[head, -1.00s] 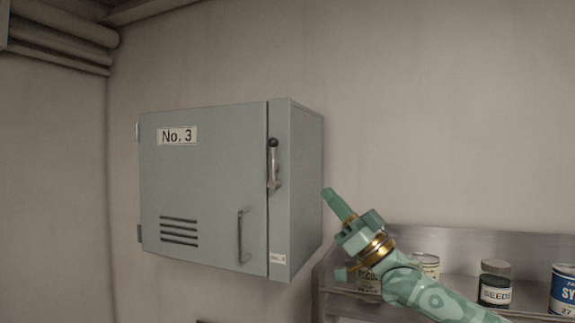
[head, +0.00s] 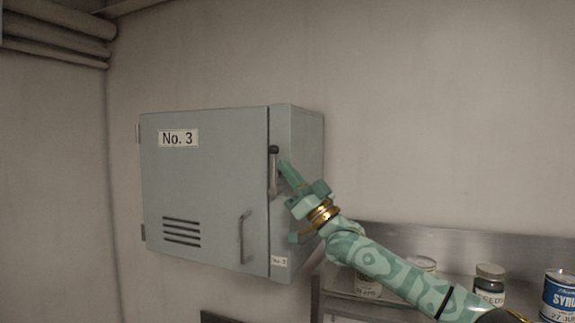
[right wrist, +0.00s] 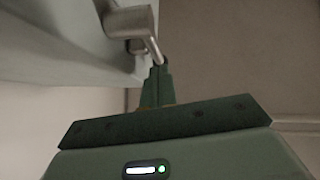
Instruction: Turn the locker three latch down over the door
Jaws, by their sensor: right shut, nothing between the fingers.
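The No. 3 locker (head: 205,195) is a grey-green wall cabinet with its door shut. Its latch (head: 274,170) is a short metal lever with a dark knob at the top, standing upright on the narrow front strip right of the door seam. My right gripper (head: 284,166) is shut and empty, its fingertips just right of the latch. In the right wrist view, the latch lever (right wrist: 148,38) is beside the tips of my shut fingers (right wrist: 158,68); I cannot tell if they touch. My left gripper is not in view.
A door handle (head: 242,237) stands out from the locker's lower right door. A metal shelf (head: 470,250) with jars and cans, including a blue syrup can (head: 560,295), is at the lower right, behind my right arm. The wall above it is clear.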

